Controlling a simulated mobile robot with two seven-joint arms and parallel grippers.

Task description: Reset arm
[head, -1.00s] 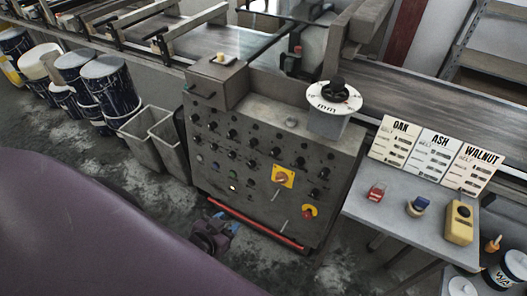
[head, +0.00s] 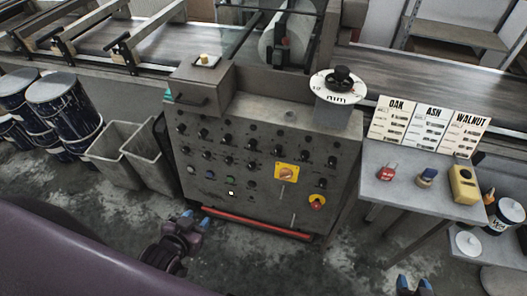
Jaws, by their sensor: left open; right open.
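My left gripper (head: 189,220) is open and empty, low in front of the grey control cabinet (head: 222,165), near its lower left corner. Its blue fingertips show against the floor. My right gripper (head: 413,285) is at the bottom edge, right of the cabinet and below the side table. Only its blue fingertips show, spread apart with nothing between them. Both grippers appear clear of the cabinet and table.
The cabinet carries several knobs, a yellow switch plate (head: 286,172) and a white dial (head: 337,87). A grey side table (head: 400,193) holds cards, a red item (head: 387,172) and a yellow device (head: 463,183). Grey bins (head: 147,155) stand left; a conveyor (head: 405,72) runs behind.

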